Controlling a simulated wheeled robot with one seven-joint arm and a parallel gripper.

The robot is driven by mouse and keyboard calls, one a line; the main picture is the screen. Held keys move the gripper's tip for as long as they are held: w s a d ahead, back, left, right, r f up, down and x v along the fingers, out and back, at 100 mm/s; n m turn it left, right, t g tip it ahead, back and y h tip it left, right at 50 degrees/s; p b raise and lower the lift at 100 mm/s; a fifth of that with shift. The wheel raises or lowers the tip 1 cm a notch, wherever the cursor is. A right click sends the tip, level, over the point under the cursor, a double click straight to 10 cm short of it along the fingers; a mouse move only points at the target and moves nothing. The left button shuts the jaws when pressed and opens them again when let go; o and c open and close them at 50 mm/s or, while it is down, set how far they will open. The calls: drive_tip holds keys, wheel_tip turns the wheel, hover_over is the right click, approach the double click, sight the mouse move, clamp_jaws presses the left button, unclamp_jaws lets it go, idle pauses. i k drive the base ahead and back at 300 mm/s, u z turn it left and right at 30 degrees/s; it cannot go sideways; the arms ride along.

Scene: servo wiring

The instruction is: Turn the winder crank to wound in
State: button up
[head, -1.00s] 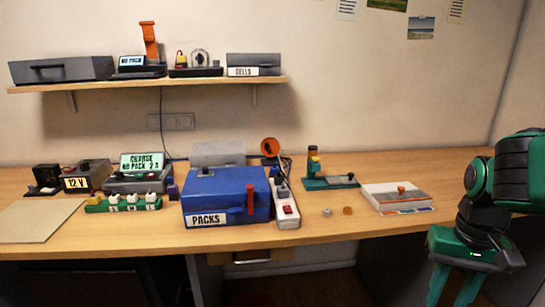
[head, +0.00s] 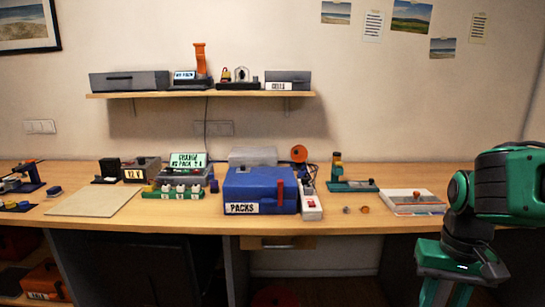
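An orange round disc (head: 299,153) stands upright at the back of the bench, behind the white power strip (head: 311,205). It looks like the winder's reel, but its crank is too small to make out, and I cannot tell its position. The blue PACKS box (head: 260,190) stands in front and to the left of the disc. My gripper (head: 446,293) hangs at the lower right, in front of the bench and well away from the disc. Its two green fingers are apart with nothing seen between them; their tips are cut off by the picture's bottom edge.
A green device (head: 350,185) and a white-and-grey tray (head: 412,207) stand to the right on the bench (head: 370,222). Two small round pieces lie between. A charger (head: 186,172) and a beige mat (head: 93,203) are left. A loaded shelf (head: 200,95) hangs above.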

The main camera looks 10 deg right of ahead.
sight(299, 154)
drive_tip(key=u, duration=0.05)
drive_tip(key=i, duration=1)
